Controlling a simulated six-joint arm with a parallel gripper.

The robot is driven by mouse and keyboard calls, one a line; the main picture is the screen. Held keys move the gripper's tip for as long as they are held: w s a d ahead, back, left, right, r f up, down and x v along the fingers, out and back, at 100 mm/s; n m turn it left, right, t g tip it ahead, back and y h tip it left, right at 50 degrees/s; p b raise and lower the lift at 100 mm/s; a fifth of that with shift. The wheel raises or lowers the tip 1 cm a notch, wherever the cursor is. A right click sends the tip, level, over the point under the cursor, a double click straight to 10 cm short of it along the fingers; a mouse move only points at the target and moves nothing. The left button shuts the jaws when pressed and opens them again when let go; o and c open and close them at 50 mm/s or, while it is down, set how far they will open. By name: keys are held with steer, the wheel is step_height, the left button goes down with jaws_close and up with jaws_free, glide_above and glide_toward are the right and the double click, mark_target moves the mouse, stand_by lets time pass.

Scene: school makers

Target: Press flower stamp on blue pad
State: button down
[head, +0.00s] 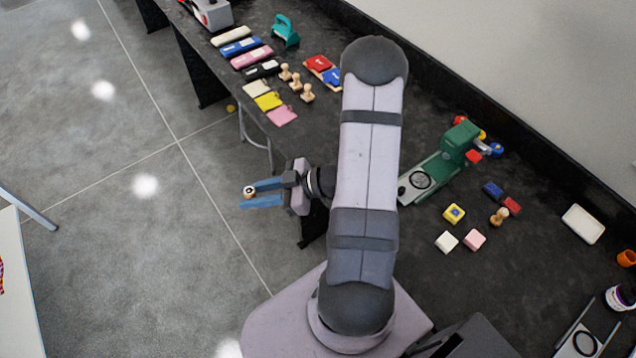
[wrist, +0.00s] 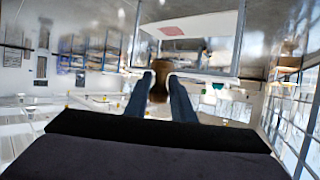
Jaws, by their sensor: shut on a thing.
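My gripper (head: 262,194) is shut on a small wooden stamp (head: 249,191), held between its blue fingertips out over the floor, off the table's edge. In the wrist view the brown stamp (wrist: 160,80) is between the fingers; its printing face cannot be made out, so I cannot tell whether it is the flower. My gripper is well apart from both.
Several wooden stamps (head: 296,82) stand near yellow and pink pieces at the table's left edge. A teal tool (head: 285,30) stands behind. A green press (head: 461,142) and small blocks (head: 454,214) are right of my arm.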

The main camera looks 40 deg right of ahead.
steer(key=s+d+r+m+t+h+p, duration=0.15)
steer(key=d+m+h, duration=0.3)
steer(key=d, duration=0.85)
steer(key=s+d+r+m+t+h, duration=0.25)
steer(key=d+m+h, duration=0.2)
steer(key=d, duration=0.85)
steer(key=s+d+r+m+t+h, duration=0.1)
steer(key=s+d+r+m+h, duration=0.25)
steer(key=d, duration=0.95)
steer(key=s+d+f+m+g+h+b, duration=0.3)
steer(key=s+d+m+g+h, duration=0.65)
steer(key=s+d, duration=1)
steer(key=s+f+m+b, duration=0.1)
steer(key=s+f+b, duration=0.1)
steer(key=f, duration=0.1)
steer(key=s+d+f+m+g+h+b, duration=0.1)
steer(key=f+m, duration=0.1)
steer(key=f, duration=0.1)
steer(key=s+d+f+m+h+b, duration=0.1)
steer(key=s+f+b, duration=0.1)
steer(key=shift+s+f+m+g+b, duration=0.35)
steer(key=shift+f+m, duration=0.05)
steer(key=shift+w+d, duration=0.3)
steer(key=shift+d, duration=0.1)
steer(key=shift+f+b, duration=0.15)
steer(key=shift+b, duration=0.2)
